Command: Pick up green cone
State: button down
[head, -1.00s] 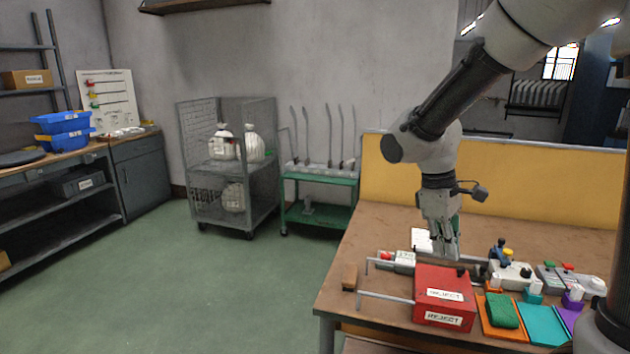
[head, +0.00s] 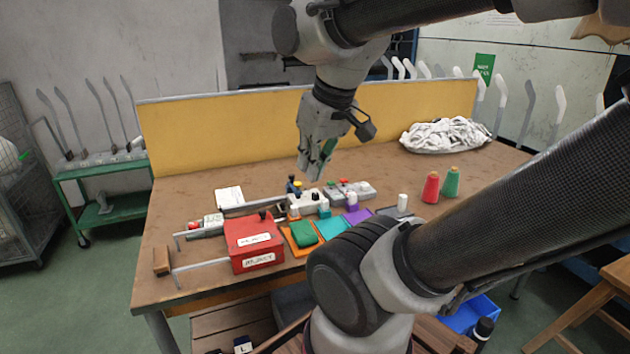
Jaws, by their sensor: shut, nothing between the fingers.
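The green cone (head: 451,183) stands upright on the right part of the brown table (head: 175,214), just right of a similar red cone (head: 430,188). Both have tan tips. My gripper (head: 314,170) points down over the middle of the table, well to the left of the green cone and apart from it. Its fingers are shut and hold nothing. My arm link passes in front of the table's right side, just below the cones, but the green cone is in clear view.
A heap of white cloth (head: 445,135) lies behind the cones. A red reject box (head: 253,241), colored pads including a teal one (head: 333,224) and small grey devices (head: 350,190) crowd the front middle. A yellow panel (head: 210,135) lines the back edge. Bare table lies between gripper and cones.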

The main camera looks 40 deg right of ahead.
aim_at(452, 182)
jog(key=j+z, duration=0.1)
jog(key=z, duration=1.5)
jog(key=k+l, duration=0.05)
